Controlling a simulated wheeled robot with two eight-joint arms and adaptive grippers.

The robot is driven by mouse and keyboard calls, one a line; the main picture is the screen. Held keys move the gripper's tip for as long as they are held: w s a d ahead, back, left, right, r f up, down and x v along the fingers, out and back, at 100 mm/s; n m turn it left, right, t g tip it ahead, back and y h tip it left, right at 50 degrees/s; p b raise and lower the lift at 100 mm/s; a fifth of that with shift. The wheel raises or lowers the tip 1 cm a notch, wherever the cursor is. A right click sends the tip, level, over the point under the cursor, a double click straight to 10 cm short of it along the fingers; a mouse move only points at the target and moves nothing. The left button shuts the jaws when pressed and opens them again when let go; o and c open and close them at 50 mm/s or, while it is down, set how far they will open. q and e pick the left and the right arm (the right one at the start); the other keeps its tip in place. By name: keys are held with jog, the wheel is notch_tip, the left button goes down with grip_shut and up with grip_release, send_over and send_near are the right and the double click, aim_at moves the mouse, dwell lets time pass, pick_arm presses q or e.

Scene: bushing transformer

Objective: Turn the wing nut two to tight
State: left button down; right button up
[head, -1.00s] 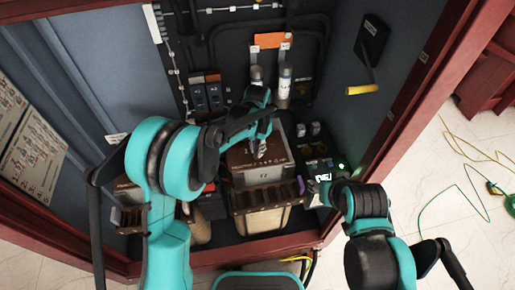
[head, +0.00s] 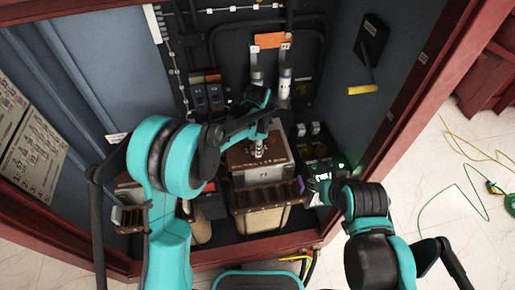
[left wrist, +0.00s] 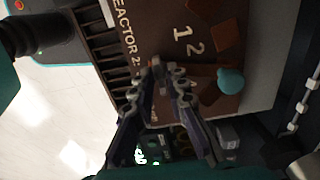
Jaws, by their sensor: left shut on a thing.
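The brown-topped reactor box (head: 275,152) stands in the cabinet, and its printed top fills much of the left wrist view (left wrist: 160,20). The digits 1 and 2 are printed there beside the label. My left gripper (head: 258,150) points down onto this top; in the left wrist view its fingers (left wrist: 160,78) come together over it near the label. It is shut on a small piece, wing nut two, which the fingertips mostly hide. My right gripper (head: 318,186) is low at the right, beside the box; its jaws are too small to read.
A teal round knob (left wrist: 231,80) and brown blocks (left wrist: 228,37) sit close to the left fingers. White-topped tubes (head: 284,82) stand behind the box. A yellow-handled lever (head: 362,89) is on the right wall. The cabinet's red frame (head: 240,248) bounds the front.

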pick_arm(q)
jog(key=shift+s+d+f, duration=0.1)
jog(key=shift+s+f, duration=0.05)
jog(key=shift+f, duration=0.05)
dwell(0.3)
jog(key=c, duration=1.7)
grip_release()
jog(key=shift+r, duration=0.1)
notch_tip(320, 180, up, 12)
jog(key=shift+f, duration=0.1)
